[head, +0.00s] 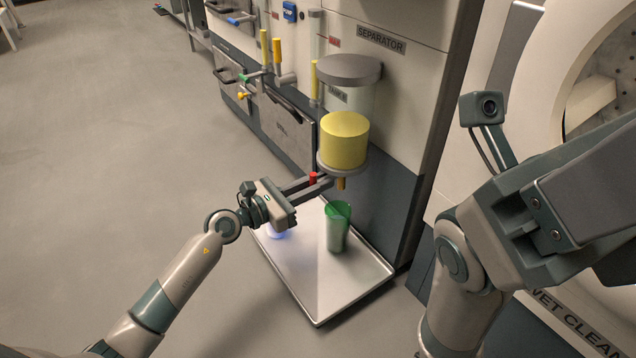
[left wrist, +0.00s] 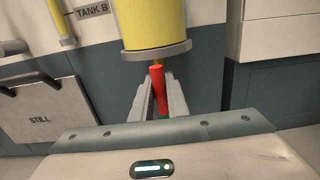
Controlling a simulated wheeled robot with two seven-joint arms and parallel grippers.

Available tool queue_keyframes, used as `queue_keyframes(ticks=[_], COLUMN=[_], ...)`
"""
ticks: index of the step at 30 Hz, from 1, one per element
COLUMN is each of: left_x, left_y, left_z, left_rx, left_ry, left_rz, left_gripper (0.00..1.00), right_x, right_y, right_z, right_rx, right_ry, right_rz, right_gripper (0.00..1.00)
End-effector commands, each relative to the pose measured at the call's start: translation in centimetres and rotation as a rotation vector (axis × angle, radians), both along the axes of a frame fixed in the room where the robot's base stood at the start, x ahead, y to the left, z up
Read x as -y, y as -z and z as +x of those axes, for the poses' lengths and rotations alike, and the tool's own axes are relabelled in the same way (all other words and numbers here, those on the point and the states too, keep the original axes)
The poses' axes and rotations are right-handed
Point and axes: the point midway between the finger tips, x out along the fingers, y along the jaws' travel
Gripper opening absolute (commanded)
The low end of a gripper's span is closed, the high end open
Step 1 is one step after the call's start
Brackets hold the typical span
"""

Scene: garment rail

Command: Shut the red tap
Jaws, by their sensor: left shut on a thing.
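The red tap (head: 313,178) sits under the glass separator vessel, which holds yellow liquid (head: 344,141). My left gripper (head: 318,183) reaches in from the left, with its fingers around the tap. In the left wrist view the red tap handle (left wrist: 157,76) stands upright between the two fingertips (left wrist: 158,92), and the gripper is shut on it. A short brass-coloured spout (head: 341,184) hangs below the vessel. A green cup (head: 338,228) stands upright on the tray below. My right arm fills the right side; its fingertips are out of view.
A pale metal tray (head: 318,305) lies on the floor under the vessel. The separator cabinet (head: 400,100) rises behind it. Open floor (head: 110,130) lies to the left.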

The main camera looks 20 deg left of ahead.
Motion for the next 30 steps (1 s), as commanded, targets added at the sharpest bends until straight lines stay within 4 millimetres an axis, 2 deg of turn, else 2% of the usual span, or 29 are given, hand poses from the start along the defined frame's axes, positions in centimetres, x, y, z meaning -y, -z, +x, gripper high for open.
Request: queue_keyframes(ticks=[27,28,30], left_x=[0.14,0.14,0.13], left_y=[0.37,0.37,0.36], left_z=[-0.16,-0.16,-0.15], left_rx=[-0.007,-0.007,-0.007], left_ry=[0.004,0.004,0.004], left_rz=[0.001,0.001,0.001], left_gripper=[0.0,0.19,0.35], right_x=[0.02,0.02,0.02], right_y=[-0.01,-0.01,-0.01], right_z=[-0.03,-0.03,-0.03], right_rx=[0.0,0.0,0.0], right_ry=[-0.002,-0.002,-0.002], right_rz=[0.003,0.003,0.003], right_gripper=[0.64,0.64,0.64])
